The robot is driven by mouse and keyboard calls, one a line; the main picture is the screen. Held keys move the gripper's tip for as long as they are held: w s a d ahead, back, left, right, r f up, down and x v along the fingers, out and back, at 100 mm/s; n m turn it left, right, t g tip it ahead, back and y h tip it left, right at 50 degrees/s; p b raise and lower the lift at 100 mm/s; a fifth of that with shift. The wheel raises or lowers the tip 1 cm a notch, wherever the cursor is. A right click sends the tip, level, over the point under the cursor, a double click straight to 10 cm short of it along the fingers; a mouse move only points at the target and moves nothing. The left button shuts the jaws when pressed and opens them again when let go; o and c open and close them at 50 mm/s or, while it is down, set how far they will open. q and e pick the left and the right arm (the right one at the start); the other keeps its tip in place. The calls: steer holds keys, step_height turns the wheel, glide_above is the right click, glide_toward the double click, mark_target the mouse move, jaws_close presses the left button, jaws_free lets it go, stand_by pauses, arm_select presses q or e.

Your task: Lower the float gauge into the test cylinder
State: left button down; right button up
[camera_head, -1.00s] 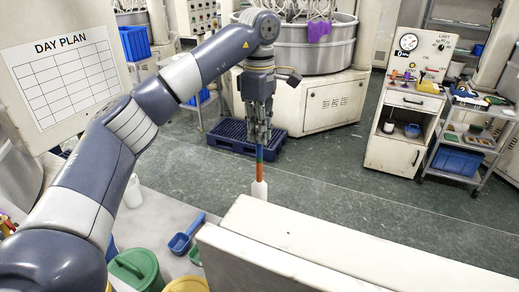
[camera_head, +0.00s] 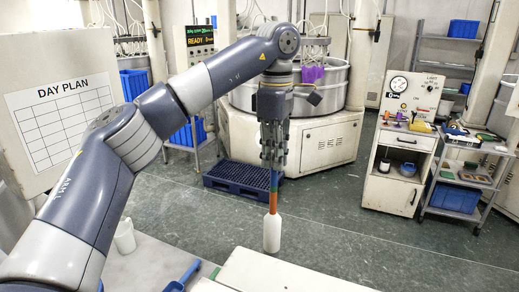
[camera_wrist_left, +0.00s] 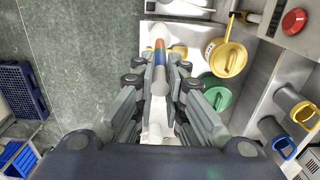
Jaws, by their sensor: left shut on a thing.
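The float gauge (camera_head: 272,232) hangs upright from my left gripper (camera_head: 273,165) in the head view. It has a thin stem banded blue, green and orange, and a white bulb at its lower end. The fingers are shut on the upper stem. In the left wrist view the coloured gauge (camera_wrist_left: 159,58) shows between the fingers of my left gripper (camera_wrist_left: 160,80). The bulb looks clear of any vessel in the head view. I cannot pick out the test cylinder in either view. My right gripper is not in view.
A pale box-like top (camera_head: 285,272) lies below the gauge. A blue scoop (camera_head: 183,278) and a white cup (camera_head: 124,236) are on the bench. In the wrist view, a yellow vessel (camera_wrist_left: 228,58) and green vessel (camera_wrist_left: 216,97) stand near the fingers. A blue pallet (camera_head: 235,178) lies behind.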

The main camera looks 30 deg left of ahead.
arm_select(q)
steer(key=s+d+f+b, duration=0.1)
steer(key=d+f+b, duration=0.5)
steer(key=d+f, duration=0.6)
steer(key=shift+s+f, duration=0.15)
steer(key=shift+f, duration=0.45)
steer(key=shift+d, duration=0.1)
